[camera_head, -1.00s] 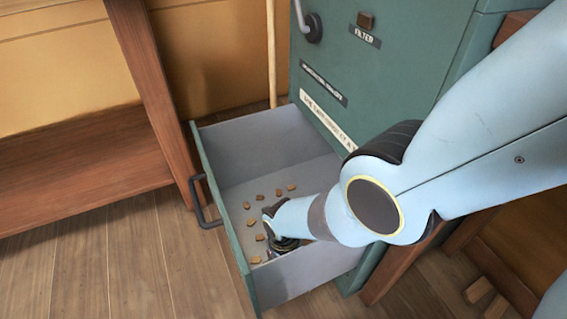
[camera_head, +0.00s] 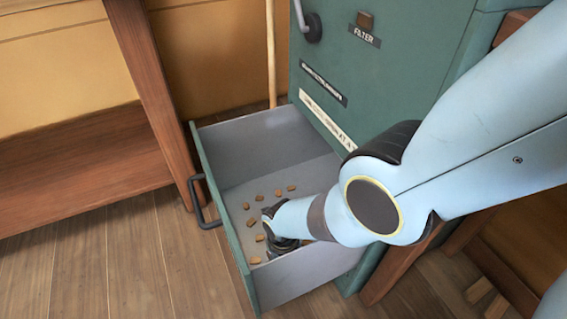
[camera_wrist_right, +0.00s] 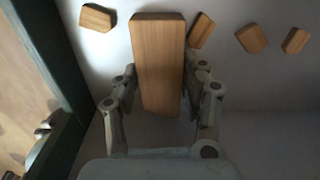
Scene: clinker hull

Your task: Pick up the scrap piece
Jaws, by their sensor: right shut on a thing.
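The scrap piece (camera_wrist_right: 158,60) is a long, flat wooden block in the right wrist view. It lies between the two fingers of my right gripper (camera_wrist_right: 160,88), which is shut on it. In the head view my right arm reaches down into an open drawer (camera_head: 270,145), and my right wrist (camera_head: 285,222) hides the fingers and the scrap piece. I cannot tell whether the piece touches the drawer floor. My left gripper is not in view.
Several small wood chips (camera_head: 278,193) lie on the drawer's grey floor; some show in the right wrist view (camera_wrist_right: 252,38). The drawer's walls stand close around my gripper. It extends from a green cabinet (camera_head: 400,60). A wooden shelf (camera_head: 80,165) stands at left.

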